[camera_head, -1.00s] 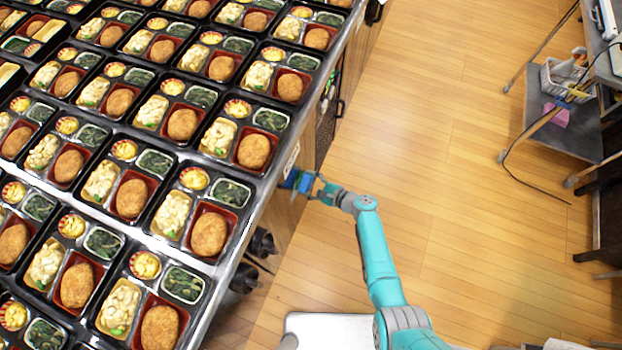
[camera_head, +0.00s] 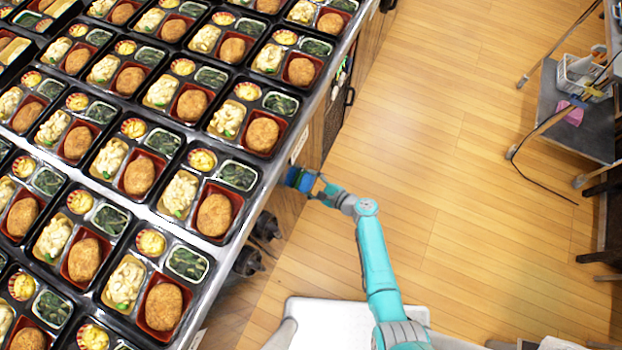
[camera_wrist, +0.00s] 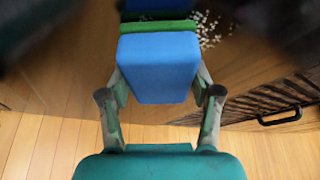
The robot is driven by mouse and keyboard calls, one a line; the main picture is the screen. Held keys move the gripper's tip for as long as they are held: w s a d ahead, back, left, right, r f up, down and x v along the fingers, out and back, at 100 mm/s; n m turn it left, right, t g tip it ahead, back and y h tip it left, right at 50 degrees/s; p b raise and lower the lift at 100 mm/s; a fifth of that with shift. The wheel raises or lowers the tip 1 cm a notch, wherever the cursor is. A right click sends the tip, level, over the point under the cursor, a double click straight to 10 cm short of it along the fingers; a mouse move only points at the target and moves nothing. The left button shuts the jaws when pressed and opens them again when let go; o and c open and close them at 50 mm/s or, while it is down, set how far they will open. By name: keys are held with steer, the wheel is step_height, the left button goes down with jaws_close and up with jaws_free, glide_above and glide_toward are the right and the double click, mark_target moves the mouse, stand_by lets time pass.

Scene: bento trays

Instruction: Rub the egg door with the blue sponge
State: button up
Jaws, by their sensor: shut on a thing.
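My gripper (camera_head: 322,190) is shut on the blue sponge (camera_head: 303,180) beside the counter's side, below its top edge. In the wrist view, the sponge (camera_wrist: 158,68) sits between the two fingers of my gripper (camera_wrist: 160,92). A green layer (camera_wrist: 158,27) lies along its far edge, against or very close to a glossy brown door panel (camera_wrist: 80,65). I cannot tell if they touch. A dark blue shape beyond the green layer looks like a reflection. White specks (camera_wrist: 212,28) show on the panel, right of the sponge; the sponge may hide more.
Rows of filled bento trays (camera_head: 150,245) cover the counter to its edge. A black handle (camera_wrist: 280,117) sticks out at right in the wrist view. Dark objects (camera_head: 262,240) stand out from the counter's side. A grey cart (camera_head: 590,130) stands far right. The wooden floor between is clear.

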mark_target(304, 188)
steer(key=shift+s+a, duration=0.35)
steer(key=shift+s, duration=0.45)
steer(key=shift+s+a, duration=0.3)
steer(key=shift+s, duration=0.45)
steer(key=shift+r, duration=1.5)
steer(key=shift+w+d+r, duration=0.1)
steer(key=shift+w+d, duration=0.2)
steer(key=shift+w, duration=0.55)
steer(key=shift+w+d, duration=0.25)
steer(key=shift+w, duration=0.65)
steer(key=shift+w+d+r, duration=0.1)
steer(key=shift+w+d, duration=0.2)
steer(key=shift+w, duration=0.55)
steer(key=shift+w+d+f, duration=0.1)
steer(key=shift+w+d, duration=0.25)
steer(key=shift+w, duration=0.45)
steer(key=shift+w+d+f, duration=0.1)
steer(key=shift+w+d, duration=0.25)
steer(key=shift+w, duration=0.4)
steer(key=shift+w+d, duration=0.35)
steer(key=shift+w, duration=0.45)
steer(key=shift+d, duration=0.15)
steer(key=shift+s+d, duration=0.35)
steer(key=shift+d, duration=0.55)
steer(key=shift+s+d, duration=0.4)
steer(key=shift+d, duration=0.5)
steer(key=shift+s+d, duration=0.35)
steer(key=shift+d, duration=0.55)
steer(key=shift+d, duration=0.1)
